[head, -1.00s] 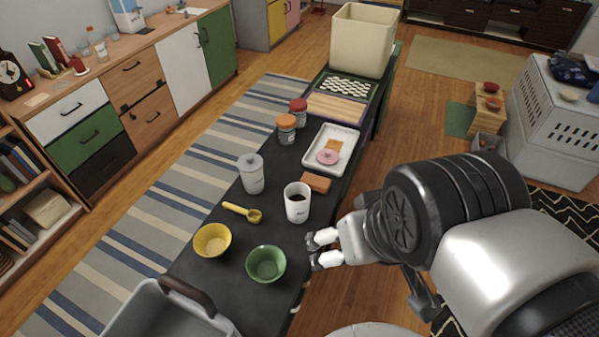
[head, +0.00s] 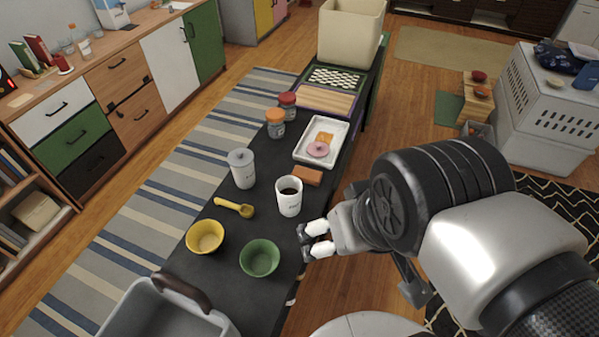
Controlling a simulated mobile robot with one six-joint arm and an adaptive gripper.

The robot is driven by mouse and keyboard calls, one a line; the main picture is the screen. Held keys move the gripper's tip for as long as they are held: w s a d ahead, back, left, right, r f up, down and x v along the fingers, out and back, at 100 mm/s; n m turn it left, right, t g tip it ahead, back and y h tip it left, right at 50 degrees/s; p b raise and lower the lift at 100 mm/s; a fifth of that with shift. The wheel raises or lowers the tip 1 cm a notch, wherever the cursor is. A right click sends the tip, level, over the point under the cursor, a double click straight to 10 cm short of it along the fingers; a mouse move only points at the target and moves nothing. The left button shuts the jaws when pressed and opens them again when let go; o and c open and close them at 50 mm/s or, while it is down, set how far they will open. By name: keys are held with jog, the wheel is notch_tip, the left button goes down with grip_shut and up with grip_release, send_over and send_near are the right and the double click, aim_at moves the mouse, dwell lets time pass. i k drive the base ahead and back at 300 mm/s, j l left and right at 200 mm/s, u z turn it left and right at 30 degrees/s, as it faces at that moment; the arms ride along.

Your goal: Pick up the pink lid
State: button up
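The pink lid (head: 318,149) lies in the white tray (head: 341,127) on the dark bench, in front of an orange square piece (head: 325,138). It is round with a small knob on top. My gripper (head: 304,242) is at the bench's right edge, nearer to me than the tray and apart from the lid. Its two fingers point left with a gap between them, and nothing shows between them.
A white mug (head: 289,203) with dark liquid stands just beyond my gripper. A green bowl (head: 260,259), yellow bowl (head: 205,237), yellow scoop (head: 235,208), lidded grey canister (head: 242,170) and brown block (head: 307,176) are nearby. Jars (head: 275,124) stand left of the tray.

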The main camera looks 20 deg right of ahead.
aim_at(316, 149)
jog(key=i+l+z, duration=0.15)
jog(key=i+l, duration=0.3)
jog(key=i+l+z, duration=0.15)
jog(key=i+l, duration=0.3)
jog(key=i+l+z, duration=0.15)
jog(key=i+l, duration=0.2)
jog(key=i, duration=0.3)
